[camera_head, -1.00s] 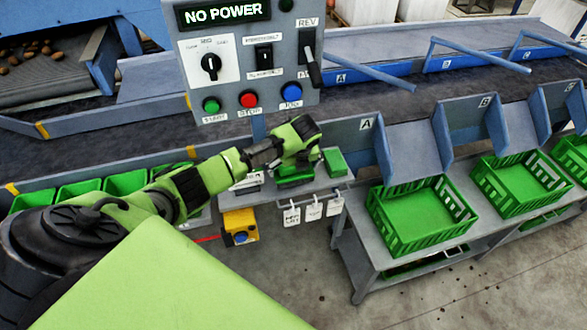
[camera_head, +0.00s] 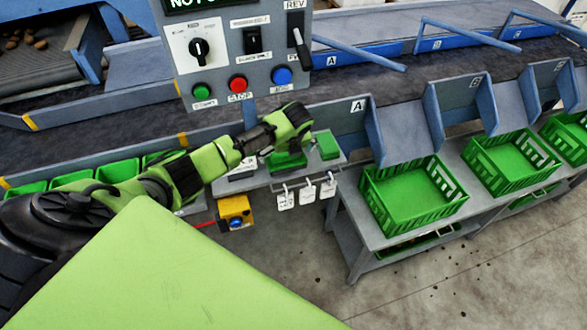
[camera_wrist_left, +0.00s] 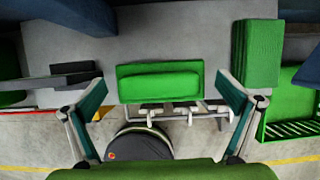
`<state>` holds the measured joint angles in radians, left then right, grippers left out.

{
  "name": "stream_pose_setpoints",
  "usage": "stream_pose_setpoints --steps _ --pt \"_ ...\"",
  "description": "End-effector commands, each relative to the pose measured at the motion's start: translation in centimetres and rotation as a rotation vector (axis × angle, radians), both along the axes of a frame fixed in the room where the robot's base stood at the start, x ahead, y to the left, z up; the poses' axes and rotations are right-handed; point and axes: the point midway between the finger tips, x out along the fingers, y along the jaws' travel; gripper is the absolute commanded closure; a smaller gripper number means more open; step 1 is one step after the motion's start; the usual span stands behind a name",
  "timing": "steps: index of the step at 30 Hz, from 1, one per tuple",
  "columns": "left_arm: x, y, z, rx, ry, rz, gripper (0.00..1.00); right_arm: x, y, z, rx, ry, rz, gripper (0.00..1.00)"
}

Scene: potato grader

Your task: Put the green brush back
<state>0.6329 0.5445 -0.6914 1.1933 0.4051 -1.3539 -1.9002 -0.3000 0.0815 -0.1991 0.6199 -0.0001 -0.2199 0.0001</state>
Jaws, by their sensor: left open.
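A green piece with a raised, rounded top on a flat base, which looks like the green brush (camera_wrist_left: 160,82), lies on a small grey shelf (camera_wrist_left: 190,35). In the head view it shows partly below my left gripper (camera_head: 288,160). My left gripper (camera_wrist_left: 161,88) is open in the left wrist view, one finger on each side of the brush, with gaps between fingers and brush. In the head view the gripper (camera_head: 291,128) is above the shelf and its fingertips are hard to see. My right gripper is not in view.
A ribbed green block (camera_wrist_left: 257,52) lies on the shelf right of the brush; it also shows in the head view (camera_head: 327,145). White tags (camera_head: 307,192) hang from the shelf's front rail. A yellow box (camera_head: 236,212) sits lower left. Green crates (camera_head: 415,200) stand right. The control panel (camera_head: 238,55) rises behind.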

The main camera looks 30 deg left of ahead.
Motion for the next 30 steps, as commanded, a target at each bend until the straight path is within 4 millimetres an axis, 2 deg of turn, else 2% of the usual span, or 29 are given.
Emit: stream_pose_setpoints --steps 4,6,21,30 --pt "-0.5 -0.6 2.1 0.001 -0.003 -0.002 0.00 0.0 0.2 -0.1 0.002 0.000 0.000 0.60" --pt "-1.5 -1.7 1.6 0.000 0.001 -0.005 0.00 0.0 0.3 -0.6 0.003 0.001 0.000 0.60" --pt "-7.3 -8.6 1.7 -0.001 -0.001 -0.003 0.00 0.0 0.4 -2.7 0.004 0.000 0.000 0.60" --pt "-8.4 -9.8 1.9 0.000 0.000 0.000 0.00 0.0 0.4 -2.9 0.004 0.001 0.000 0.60"
